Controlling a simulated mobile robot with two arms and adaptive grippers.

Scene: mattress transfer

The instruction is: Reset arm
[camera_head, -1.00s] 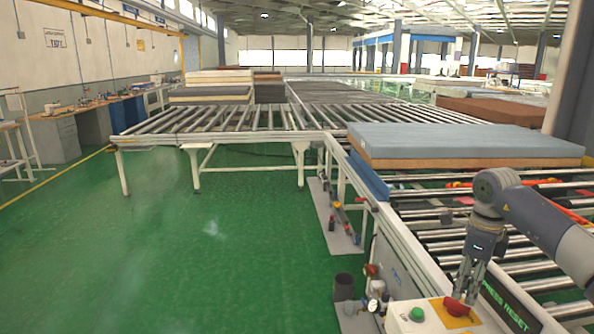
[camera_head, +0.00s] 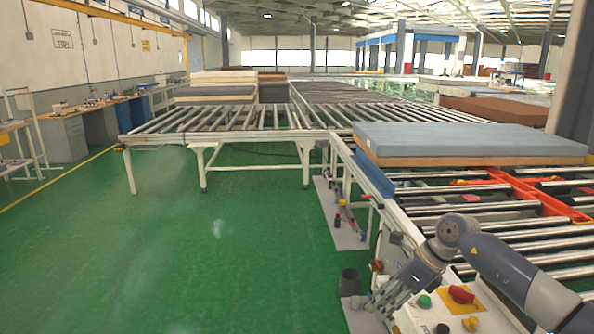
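My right arm comes in from the lower right, with my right gripper (camera_head: 380,301) pointing down and to the left. The gripper is at the left edge of a white control box, to the left of its buttons and apart from them. Its fingers are small and overlap the box, so their opening is unclear. I see nothing held in it. The box has a red knob (camera_head: 461,294) on a yellow plate and a green button (camera_head: 424,301). My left gripper is out of view.
A blue-grey mattress (camera_head: 465,140) lies on the roller conveyor (camera_head: 490,226) at the right. Another roller conveyor (camera_head: 215,125) stretches across the middle. A dark cylindrical bin (camera_head: 349,282) stands beside the control box. The green floor (camera_head: 220,250) at the left is clear.

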